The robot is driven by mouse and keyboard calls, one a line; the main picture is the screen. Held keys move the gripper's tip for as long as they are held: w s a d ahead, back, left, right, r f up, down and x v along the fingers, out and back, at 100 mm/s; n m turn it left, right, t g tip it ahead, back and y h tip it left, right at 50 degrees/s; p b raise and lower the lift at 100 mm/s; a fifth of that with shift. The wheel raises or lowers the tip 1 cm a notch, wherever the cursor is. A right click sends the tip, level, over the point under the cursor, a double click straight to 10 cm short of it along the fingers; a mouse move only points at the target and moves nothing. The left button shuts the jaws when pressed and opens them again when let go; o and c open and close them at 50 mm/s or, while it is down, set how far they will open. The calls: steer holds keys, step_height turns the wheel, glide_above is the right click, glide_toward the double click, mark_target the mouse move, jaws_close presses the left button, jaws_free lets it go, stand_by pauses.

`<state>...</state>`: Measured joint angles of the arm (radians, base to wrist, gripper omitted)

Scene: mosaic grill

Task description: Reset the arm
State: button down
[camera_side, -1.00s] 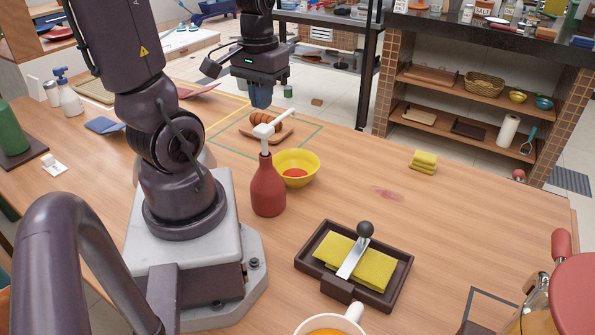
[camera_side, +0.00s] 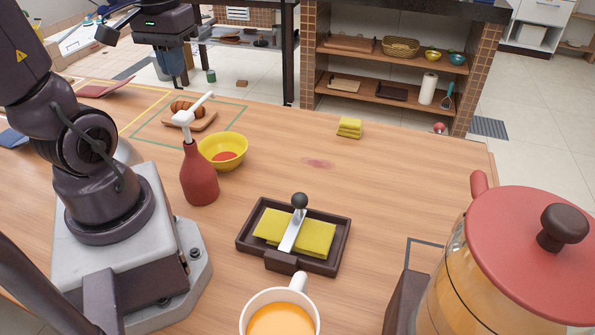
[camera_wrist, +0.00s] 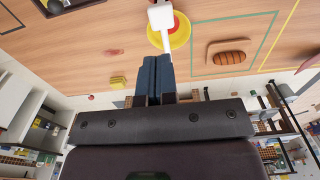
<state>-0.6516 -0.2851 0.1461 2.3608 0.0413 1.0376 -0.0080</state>
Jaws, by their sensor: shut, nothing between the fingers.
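My gripper (camera_side: 178,82) hangs high at the upper left of the side view, beyond the pump bottle. Its blue fingers (camera_wrist: 153,78) are together and empty in the wrist view. My arm rises from its base at the left. The red pump bottle (camera_side: 199,178), with a white pump head, stands upright in front of the yellow bowl (camera_side: 232,150), which has something red in it. The sausage (camera_side: 187,107) lies on a small wooden board (camera_side: 203,122) inside the green outline. The gripper touches none of these.
A dark tray (camera_side: 344,240) holds a yellow cloth (camera_side: 318,238) and a metal tool with a black knob. An orange-filled mug (camera_side: 307,317) and a glass jug with a red lid (camera_side: 500,235) stand in front. A yellow sponge stack (camera_side: 349,127) lies at the back. The right-hand table is mostly clear.

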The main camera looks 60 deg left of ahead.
steer(key=w+d+r+m+t, duration=0.2)
steer(key=d+r+m, duration=0.1)
steer(key=d, duration=0.5)
steer(key=w+d+r+m+t, duration=0.2)
steer(key=d+m+t, duration=0.1)
steer(key=d+m, duration=0.3)
steer(key=shift+w+d+r, duration=0.2)
steer(key=shift+d+r, duration=0.2)
steer(key=shift+d, duration=0.8)
